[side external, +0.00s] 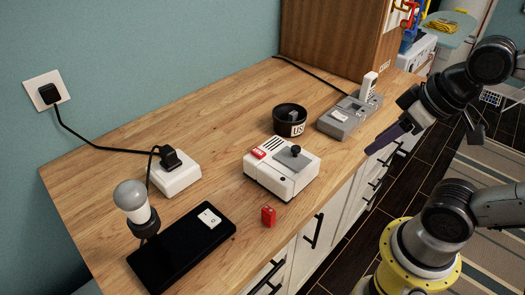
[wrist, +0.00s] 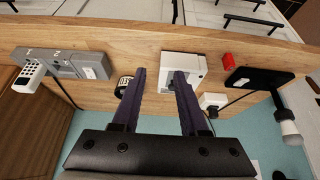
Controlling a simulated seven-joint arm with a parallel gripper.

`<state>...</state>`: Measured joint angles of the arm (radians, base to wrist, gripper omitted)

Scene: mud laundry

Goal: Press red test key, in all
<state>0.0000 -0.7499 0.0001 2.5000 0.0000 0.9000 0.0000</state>
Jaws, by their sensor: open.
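A white box (side external: 282,167) with a dark round knob stands on the wooden counter. A flat red key (side external: 258,153) is on its top at the left, beside dark slots. A separate small red block (side external: 268,216) stands on the counter near the front edge; it also shows in the wrist view (wrist: 228,61). My gripper (side external: 385,143) is open and empty, off the counter's front edge to the right of the box. In the wrist view my gripper (wrist: 159,74) has its right finger overlapping the white box (wrist: 196,66), and the red key cannot be made out.
A grey device (side external: 350,119) with a white handset and a dark round bowl (side external: 290,121) stand behind and right. A black slab (side external: 182,247), a bulb (side external: 131,196) and a white socket box (side external: 175,178) with a plug and cable are at left. Bare wood surrounds the white box.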

